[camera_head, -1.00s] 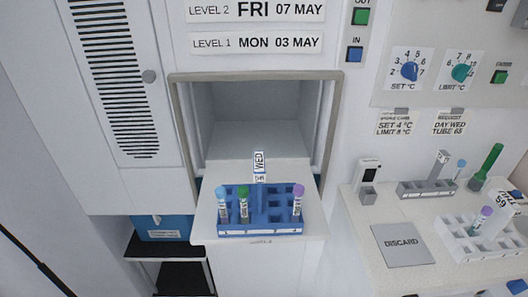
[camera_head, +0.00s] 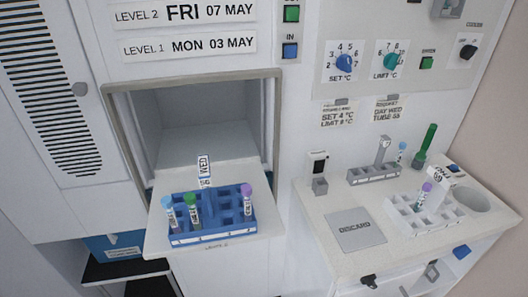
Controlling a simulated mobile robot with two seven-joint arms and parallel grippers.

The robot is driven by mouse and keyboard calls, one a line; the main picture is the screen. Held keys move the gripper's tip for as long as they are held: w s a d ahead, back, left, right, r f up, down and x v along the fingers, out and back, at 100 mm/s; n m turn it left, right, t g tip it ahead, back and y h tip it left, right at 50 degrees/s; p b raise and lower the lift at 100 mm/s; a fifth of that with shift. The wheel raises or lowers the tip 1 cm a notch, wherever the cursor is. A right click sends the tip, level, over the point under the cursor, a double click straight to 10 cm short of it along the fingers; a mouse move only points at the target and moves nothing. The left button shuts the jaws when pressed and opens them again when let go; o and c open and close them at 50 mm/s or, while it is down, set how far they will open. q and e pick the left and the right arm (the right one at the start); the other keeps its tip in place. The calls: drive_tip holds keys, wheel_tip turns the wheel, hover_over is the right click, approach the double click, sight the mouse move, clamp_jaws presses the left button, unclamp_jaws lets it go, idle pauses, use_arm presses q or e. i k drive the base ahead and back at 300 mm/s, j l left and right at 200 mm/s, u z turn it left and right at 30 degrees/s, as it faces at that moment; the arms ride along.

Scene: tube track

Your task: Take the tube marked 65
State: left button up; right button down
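A blue rack (camera_head: 215,237) stands on the pulled-out white shelf in front of the open hatch, with a WED tag (camera_head: 203,168) behind it. It holds a light-blue-capped tube (camera_head: 169,213) and a green-capped tube (camera_head: 191,210) at its left, and a purple-capped tube (camera_head: 247,203) at its right. Their labels are too small to read. I cannot tell which tube is marked 65. Neither gripper is in view.
A request card (camera_head: 388,109) reads DAY WED and a tube number too blurred to be sure of. The counter bears a DISCARD plate (camera_head: 355,229), a grey rack (camera_head: 373,175), a tall green object (camera_head: 428,140) and a round recess (camera_head: 471,199). Dials and buttons are above.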

sight(167, 204)
drive_tip(key=i+l+u, duration=0.45)
drive_tip(key=i+l, duration=0.15)
drive_tip(key=l, duration=0.3)
